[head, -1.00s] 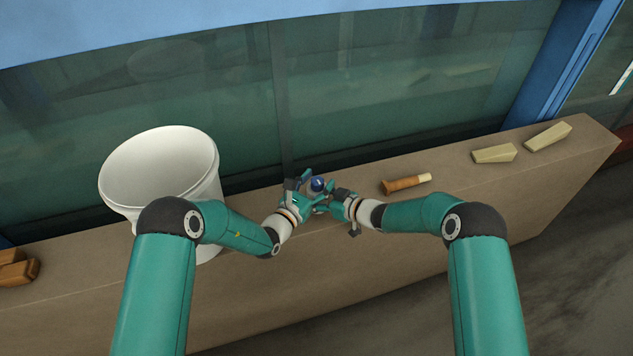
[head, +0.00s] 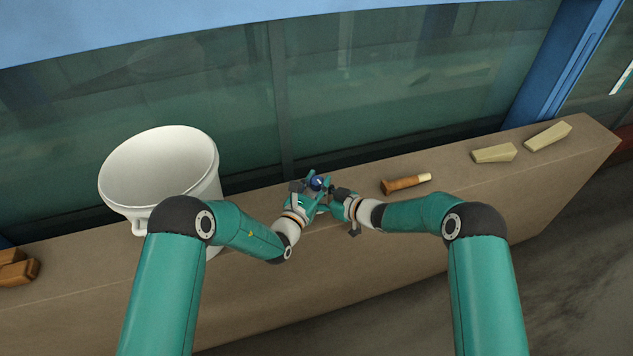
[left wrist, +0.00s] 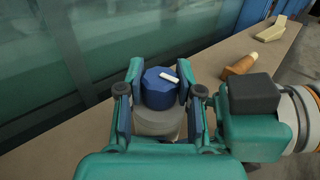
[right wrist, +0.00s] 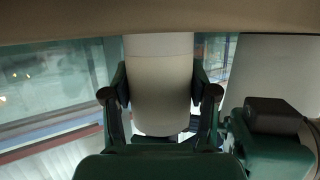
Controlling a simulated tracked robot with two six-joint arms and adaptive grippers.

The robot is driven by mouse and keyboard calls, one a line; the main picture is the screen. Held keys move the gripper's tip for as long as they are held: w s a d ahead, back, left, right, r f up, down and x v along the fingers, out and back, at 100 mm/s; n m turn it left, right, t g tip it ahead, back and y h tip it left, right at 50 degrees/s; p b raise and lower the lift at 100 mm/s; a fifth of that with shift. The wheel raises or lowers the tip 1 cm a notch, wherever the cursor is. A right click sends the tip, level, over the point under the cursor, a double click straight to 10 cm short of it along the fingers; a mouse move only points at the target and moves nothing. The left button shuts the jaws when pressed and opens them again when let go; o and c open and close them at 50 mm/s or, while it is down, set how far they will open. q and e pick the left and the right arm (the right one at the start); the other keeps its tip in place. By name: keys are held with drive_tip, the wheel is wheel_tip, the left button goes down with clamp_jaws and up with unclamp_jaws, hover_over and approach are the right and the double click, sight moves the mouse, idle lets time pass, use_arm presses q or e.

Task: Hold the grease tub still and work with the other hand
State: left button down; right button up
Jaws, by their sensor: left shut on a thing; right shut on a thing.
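The grease tub has a blue lid (head: 317,183) with a white mark and a pale grey body; it stands upright near the middle of the ledge in the head view. In the left wrist view the lid (left wrist: 159,92) is between the fingers of my left gripper (left wrist: 160,86), which is shut on it from above. My right gripper (right wrist: 160,85) is shut on the tub's pale body (right wrist: 160,90), seen close in the right wrist view. In the head view my left gripper (head: 310,190) and right gripper (head: 334,194) meet at the tub and partly hide it.
A white bucket (head: 125,190) stands left, behind my left arm. A brown-handled tool (head: 402,184) lies right of the tub. Two pale wedges (head: 494,153) lie farther right, and brown blocks (head: 18,268) at far left. The glass wall (head: 400,80) rises behind the ledge (head: 330,280).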

use_arm(q)
drive_tip(key=c, duration=0.7)
unclamp_jaws()
drive_tip(key=shift+s, duration=0.1)
drive_tip(key=v, duration=1.2)
